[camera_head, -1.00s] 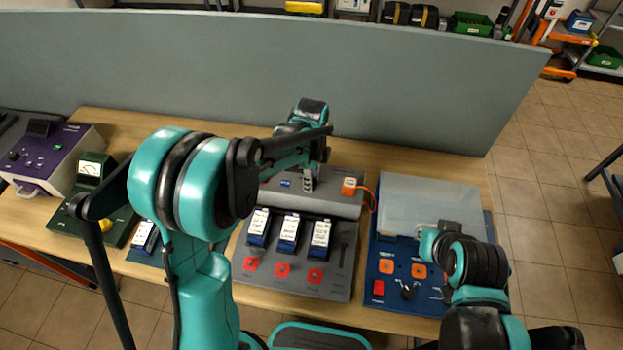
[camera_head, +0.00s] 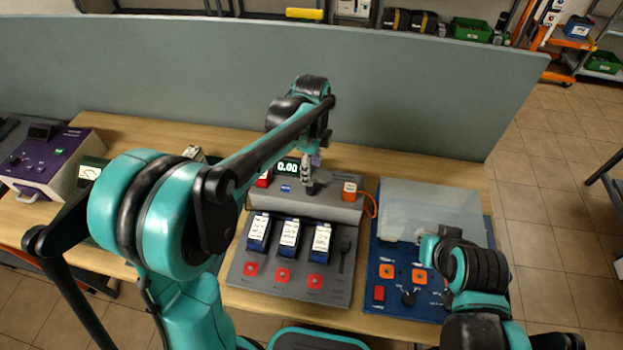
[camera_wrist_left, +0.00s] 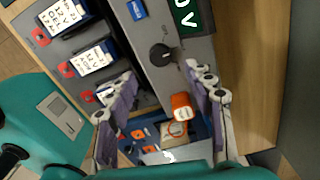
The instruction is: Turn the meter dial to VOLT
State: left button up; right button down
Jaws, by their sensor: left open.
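The meter is a grey sloped console (camera_head: 325,205) on the bench with a lit green display (camera_head: 288,167) reading 0.00. Its black dial (camera_wrist_left: 162,55) shows in the left wrist view beside part of the display; its pointer setting is too small to read. In the head view the dial is largely hidden by my left gripper (camera_head: 309,180), which points down over the console. In the left wrist view my left gripper (camera_wrist_left: 161,80) is open and empty, its fingers on either side of the dial's line and apart from it. My right gripper (camera_head: 426,242) is over the blue panel, its fingers unclear.
Several labelled blue modules (camera_head: 290,235) stand in front of the dial, above red buttons. An orange plug (camera_head: 349,191) with a cable sits right of the dial. A blue panel (camera_head: 400,300) with a translucent cover (camera_head: 430,203) is at right. A grey partition (camera_head: 400,95) stands behind.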

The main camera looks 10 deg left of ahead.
pick_arm(q)
jog(key=shift+r, duration=2.25)
jog(key=s+a+f+n+t+b, duration=0.3)
jog(key=s+n, duration=0.6)
jog(key=n, duration=0.1)
jog(key=s+a+f+n+t+b, duration=0.3)
jog(key=s+a+f+n+t, duration=0.1)
jog(key=s+n, duration=0.5)
jog(key=shift+n, duration=0.5)
